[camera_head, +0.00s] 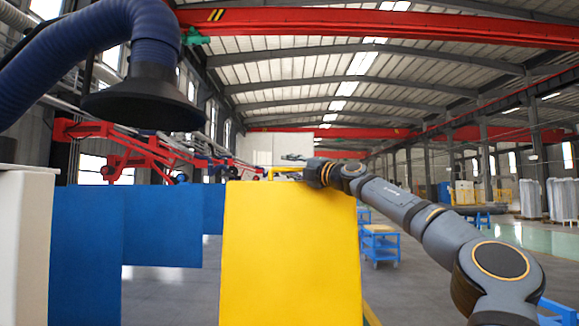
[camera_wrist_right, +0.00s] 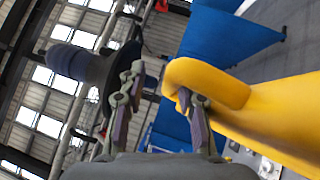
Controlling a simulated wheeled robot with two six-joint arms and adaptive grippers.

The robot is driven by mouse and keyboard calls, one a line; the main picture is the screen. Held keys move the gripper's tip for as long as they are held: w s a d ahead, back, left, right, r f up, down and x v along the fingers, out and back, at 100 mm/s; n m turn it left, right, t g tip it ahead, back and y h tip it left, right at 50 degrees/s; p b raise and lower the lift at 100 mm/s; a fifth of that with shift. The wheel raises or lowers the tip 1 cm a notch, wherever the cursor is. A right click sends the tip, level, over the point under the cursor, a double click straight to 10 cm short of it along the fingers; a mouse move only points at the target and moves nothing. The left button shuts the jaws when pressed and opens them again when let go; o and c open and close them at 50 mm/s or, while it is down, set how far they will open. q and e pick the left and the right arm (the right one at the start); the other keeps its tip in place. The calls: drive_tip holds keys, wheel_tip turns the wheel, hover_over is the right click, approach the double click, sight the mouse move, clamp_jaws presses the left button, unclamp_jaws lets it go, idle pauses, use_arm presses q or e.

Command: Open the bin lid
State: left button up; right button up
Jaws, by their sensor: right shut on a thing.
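The bin lid (camera_head: 290,255) appears as a large yellow panel in the middle of the head view, with its broad face toward me. The bin's opening and body cannot be made out. A yellow handle (camera_head: 284,169) stands at the panel's top edge; its rounded end (camera_wrist_right: 215,82) is close up in the right wrist view. In the head view, my right arm reaches in from the right to the panel's top edge. My left gripper is not in view.
Blue panels (camera_head: 160,225) stand left of the yellow one, beside a pale cabinet (camera_head: 25,245). A dark extraction hood (camera_head: 145,100) hangs at upper left. Blue carts (camera_head: 380,243) stand behind on the right. Open floor lies between them.

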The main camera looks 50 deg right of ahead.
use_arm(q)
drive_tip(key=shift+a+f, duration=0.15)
use_arm(e)
drive_tip(key=shift+f, duration=0.4)
drive_tip(key=shift+s+a+f, duration=0.1)
drive_tip(key=shift+s+a, duration=0.15)
drive_tip(key=shift+a, duration=0.05)
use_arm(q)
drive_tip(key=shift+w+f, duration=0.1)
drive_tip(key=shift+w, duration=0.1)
use_arm(e)
drive_tip(key=s+a, duration=0.2)
drive_tip(key=s, duration=0.4)
drive_tip(key=shift+f, duration=0.35)
drive_tip(key=shift+s+d, duration=0.1)
drive_tip(key=shift+s, duration=0.15)
